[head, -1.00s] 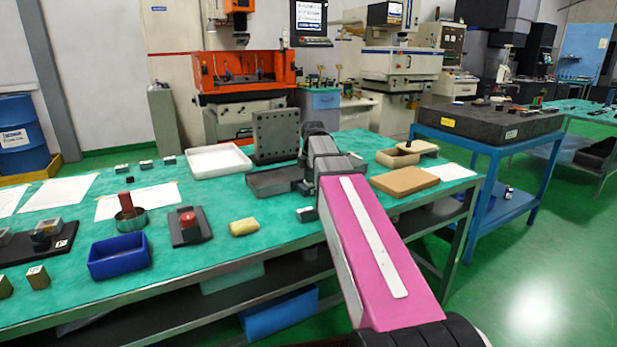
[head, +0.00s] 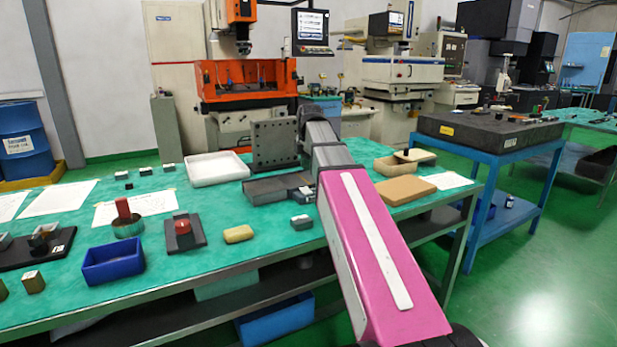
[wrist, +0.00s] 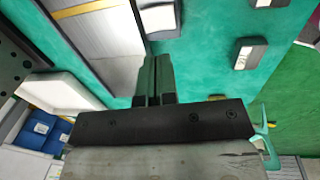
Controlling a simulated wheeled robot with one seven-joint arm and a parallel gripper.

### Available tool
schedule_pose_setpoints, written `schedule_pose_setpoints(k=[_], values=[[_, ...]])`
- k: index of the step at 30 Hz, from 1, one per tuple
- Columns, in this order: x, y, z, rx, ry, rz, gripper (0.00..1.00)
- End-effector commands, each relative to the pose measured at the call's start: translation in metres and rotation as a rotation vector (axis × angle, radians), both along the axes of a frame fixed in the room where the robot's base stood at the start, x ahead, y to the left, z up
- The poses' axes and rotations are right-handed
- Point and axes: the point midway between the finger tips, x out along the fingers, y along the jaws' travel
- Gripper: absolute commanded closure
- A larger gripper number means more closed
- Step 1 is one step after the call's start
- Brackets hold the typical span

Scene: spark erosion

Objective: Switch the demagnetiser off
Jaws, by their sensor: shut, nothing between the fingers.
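A low dark grey box (head: 268,190), which I take to be the demagnetiser, lies on the green bench top beside my forearm. My gripper (wrist: 154,64) is shut and empty, pointing towards this block. I cannot tell whether it touches. In the head view my arm largely hides the gripper.
A drilled angle plate (head: 274,145) stands behind the box, with a white tray (head: 217,168) to its left. A small dark-and-white block (head: 301,222) sits in front.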

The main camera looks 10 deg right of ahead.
Motion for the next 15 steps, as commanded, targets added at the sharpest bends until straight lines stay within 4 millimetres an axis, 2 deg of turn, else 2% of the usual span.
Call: schedule_pose_setpoints(k=[1, 6, 15], values=[[0.000, 0.000, 0.011, 0.000, -0.002, 0.000, 1.00], [-0.004, -0.001, 0.036, 0.001, -0.002, 0.000, 1.00], [-0.007, -0.002, 0.056, 0.000, 0.000, 0.000, 1.00]])
